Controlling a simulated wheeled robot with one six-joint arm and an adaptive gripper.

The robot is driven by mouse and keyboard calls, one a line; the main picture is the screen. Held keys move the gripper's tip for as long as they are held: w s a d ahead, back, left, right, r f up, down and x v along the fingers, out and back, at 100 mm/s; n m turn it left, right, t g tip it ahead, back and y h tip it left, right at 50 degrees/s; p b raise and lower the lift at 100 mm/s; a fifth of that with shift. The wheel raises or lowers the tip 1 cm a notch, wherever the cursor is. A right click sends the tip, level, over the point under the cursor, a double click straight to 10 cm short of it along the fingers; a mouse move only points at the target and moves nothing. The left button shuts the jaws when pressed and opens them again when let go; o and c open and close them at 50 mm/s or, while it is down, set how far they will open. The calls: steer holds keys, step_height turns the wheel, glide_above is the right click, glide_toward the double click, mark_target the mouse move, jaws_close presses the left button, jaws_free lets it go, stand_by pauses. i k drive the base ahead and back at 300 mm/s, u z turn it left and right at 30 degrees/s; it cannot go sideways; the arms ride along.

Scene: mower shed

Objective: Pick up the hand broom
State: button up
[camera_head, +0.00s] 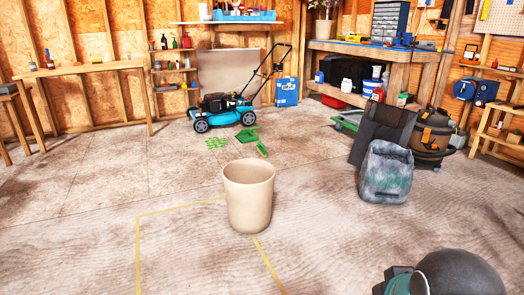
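A small green piece (262,149) lies on the floor behind the beige bin, next to a green dustpan-like piece (247,135). It looks like the hand broom, but both are too small to be sure. The bin's rim stands just in front of and below them in the picture. My gripper is not in view; only a dark rounded part with teal, apparently of my own arm, shows at the bottom right.
A beige bin (248,197) stands mid-floor by yellow floor lines. Light green bits (217,143) lie left of the dustpan. A lawn mower (225,108) stands behind. A grey sack (386,172) and shop vacuum (432,135) are right. The left floor is clear.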

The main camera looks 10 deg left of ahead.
mark_target(261, 148)
steer(key=i, duration=6.25)
steer(key=u, duration=2.65)
